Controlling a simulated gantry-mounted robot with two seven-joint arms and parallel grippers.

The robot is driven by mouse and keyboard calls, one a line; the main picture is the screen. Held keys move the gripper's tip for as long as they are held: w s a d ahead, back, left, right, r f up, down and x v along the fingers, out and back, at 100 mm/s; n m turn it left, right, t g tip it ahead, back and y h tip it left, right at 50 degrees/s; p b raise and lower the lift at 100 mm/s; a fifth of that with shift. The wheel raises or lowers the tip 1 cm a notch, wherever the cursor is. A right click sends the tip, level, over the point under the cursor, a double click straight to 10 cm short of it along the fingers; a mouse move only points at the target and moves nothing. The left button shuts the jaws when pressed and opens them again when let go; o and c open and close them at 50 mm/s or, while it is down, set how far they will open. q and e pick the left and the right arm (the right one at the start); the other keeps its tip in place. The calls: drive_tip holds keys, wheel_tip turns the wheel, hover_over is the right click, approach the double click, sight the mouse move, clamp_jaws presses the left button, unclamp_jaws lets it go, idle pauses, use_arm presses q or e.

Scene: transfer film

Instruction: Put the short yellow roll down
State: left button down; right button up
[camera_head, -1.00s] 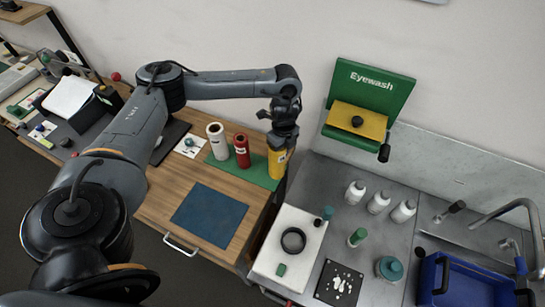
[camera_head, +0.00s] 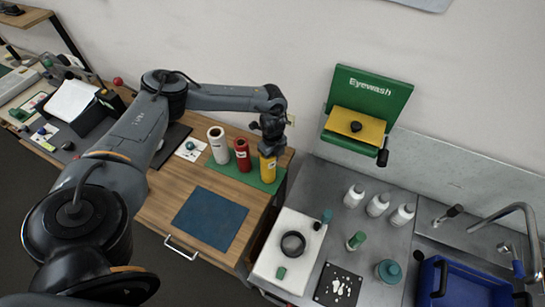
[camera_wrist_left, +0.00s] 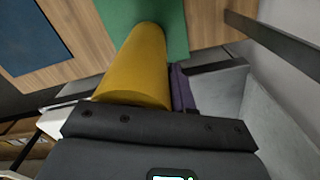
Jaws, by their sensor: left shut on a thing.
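The short yellow roll (camera_head: 267,169) is upright at the right end of the green mat (camera_head: 250,179), beside the red roll (camera_head: 242,154) and the white roll (camera_head: 218,145). My left gripper (camera_head: 269,152) is shut on the top of the yellow roll from above. In the left wrist view the yellow roll (camera_wrist_left: 138,70) points away from the gripper towards the green mat (camera_wrist_left: 178,25). I cannot tell whether its base touches the mat. My right gripper is not in view.
A blue mat (camera_head: 209,218) lies in front on the wooden bench. To the right, a metal counter holds a white tray with a black ring (camera_head: 293,244), several white bottles (camera_head: 377,204) and a blue basin (camera_head: 465,285). A green eyewash box (camera_head: 368,92) hangs on the wall behind.

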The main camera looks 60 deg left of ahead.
use_arm(q)
drive_tip(key=shift+f, duration=0.15)
drive_tip(key=c, duration=1)
unclamp_jaws()
drive_tip(key=shift+c, duration=0.2)
wheel_tip(320, 180, up, 11)
drive_tip(key=shift+f, duration=0.1)
drive_tip(key=shift+r+p, duration=0.35)
drive_tip(key=shift+r, duration=0.4)
